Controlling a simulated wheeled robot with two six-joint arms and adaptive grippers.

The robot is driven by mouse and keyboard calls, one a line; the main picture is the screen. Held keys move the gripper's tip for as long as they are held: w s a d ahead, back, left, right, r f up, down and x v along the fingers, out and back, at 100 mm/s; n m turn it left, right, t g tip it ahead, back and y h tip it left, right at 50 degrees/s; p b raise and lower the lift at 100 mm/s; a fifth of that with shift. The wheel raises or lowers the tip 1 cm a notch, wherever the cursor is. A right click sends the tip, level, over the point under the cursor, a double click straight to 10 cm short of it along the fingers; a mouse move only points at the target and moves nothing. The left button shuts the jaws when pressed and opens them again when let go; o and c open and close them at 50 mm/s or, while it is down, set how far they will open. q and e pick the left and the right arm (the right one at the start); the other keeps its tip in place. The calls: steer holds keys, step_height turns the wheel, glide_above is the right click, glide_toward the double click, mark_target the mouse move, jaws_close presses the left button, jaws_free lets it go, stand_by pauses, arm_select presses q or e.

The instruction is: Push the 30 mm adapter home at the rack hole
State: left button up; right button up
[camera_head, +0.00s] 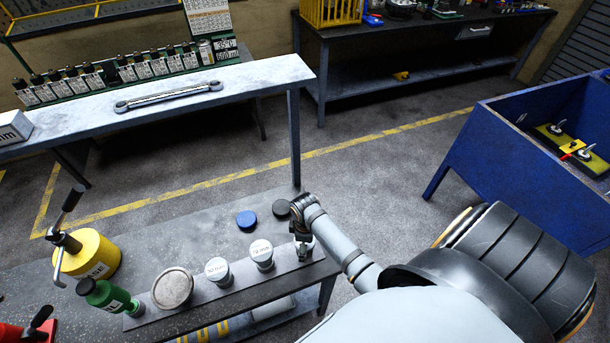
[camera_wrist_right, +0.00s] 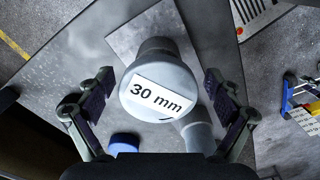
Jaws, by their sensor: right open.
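The 30 mm adapter (camera_wrist_right: 158,92) is a grey round piece with a labelled top. In the right wrist view it stands between the spread fingers of my right gripper (camera_wrist_right: 158,88), with gaps on both sides. In the head view my right gripper (camera_head: 303,249) is over the right end of the grey rack strip (camera_head: 236,293) and mostly hides this adapter. The adapter's lower end and the rack hole are hidden, so I cannot tell how deep it sits. My left gripper is not in view.
Two labelled grey adapters (camera_head: 218,270) (camera_head: 262,253), a round metal piece (camera_head: 172,288) and a green bottle (camera_head: 108,296) line up to the left. Blue (camera_head: 246,219) and black (camera_head: 281,208) discs lie behind. A yellow can (camera_head: 90,255) stands at left.

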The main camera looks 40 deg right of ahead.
step_height(320, 180, up, 12)
stand_by(0.3)
stand_by(0.7)
